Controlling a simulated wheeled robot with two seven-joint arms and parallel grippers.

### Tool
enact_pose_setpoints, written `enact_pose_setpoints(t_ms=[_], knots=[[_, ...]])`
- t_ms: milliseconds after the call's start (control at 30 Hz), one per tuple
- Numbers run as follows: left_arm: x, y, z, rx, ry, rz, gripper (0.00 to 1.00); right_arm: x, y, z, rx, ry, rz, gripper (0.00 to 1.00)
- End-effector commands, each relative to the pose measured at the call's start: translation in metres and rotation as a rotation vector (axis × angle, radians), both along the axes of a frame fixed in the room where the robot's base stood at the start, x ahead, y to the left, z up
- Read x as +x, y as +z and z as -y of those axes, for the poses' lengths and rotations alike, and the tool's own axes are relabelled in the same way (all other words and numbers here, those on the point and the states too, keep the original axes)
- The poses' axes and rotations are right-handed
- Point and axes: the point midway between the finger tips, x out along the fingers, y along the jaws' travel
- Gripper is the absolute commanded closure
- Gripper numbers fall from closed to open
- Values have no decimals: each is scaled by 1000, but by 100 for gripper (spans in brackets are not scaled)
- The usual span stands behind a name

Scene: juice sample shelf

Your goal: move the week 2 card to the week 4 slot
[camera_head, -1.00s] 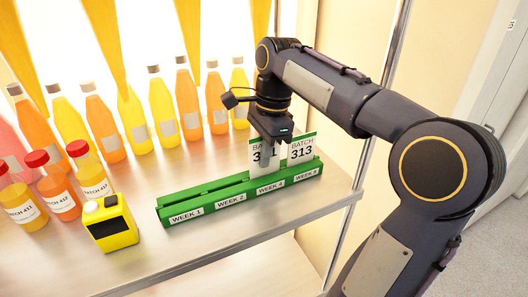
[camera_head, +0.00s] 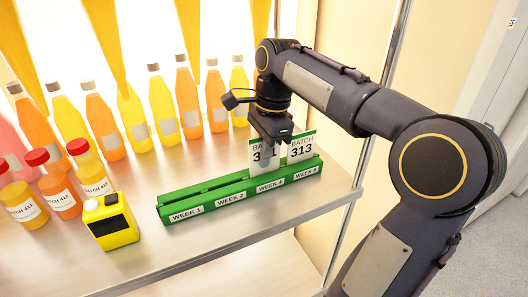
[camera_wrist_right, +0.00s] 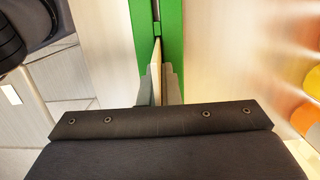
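The green rack (camera_head: 200,194) stands on the shelf with its front labels WEEK 1, WEEK 2 and WEEK 4 readable, left to right. A white card with a green top edge (camera_head: 256,163) stands upright at the WEEK 4 label. My right gripper (camera_head: 266,160) is over this card and hides part of its number. In the right wrist view the card (camera_wrist_right: 156,75) is seen nearly edge-on between the two fingers; whether they press on it is unclear. A BATCH 313 card (camera_head: 302,149) stands at the last slot, right of it. My left gripper is out of view.
A yellow box-shaped device (camera_head: 110,223) stands left of the rack. Red-capped bottles (camera_head: 58,190) are at the far left, and a row of juice bottles (camera_head: 162,112) stands behind. The shelf is clear in front of the rack up to its metal edge (camera_head: 240,243).

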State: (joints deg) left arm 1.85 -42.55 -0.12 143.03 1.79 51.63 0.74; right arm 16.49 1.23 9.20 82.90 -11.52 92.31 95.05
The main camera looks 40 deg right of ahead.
Motion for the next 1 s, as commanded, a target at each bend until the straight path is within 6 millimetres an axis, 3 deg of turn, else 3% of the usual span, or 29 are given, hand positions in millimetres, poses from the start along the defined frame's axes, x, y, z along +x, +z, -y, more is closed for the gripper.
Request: enact_pose_setpoints(t_ms=[767, 1000], knots=[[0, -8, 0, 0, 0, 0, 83, 0, -14, 0, 0, 0, 0, 100], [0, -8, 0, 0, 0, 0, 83, 0, -14, 0, 0, 0, 0, 71]])
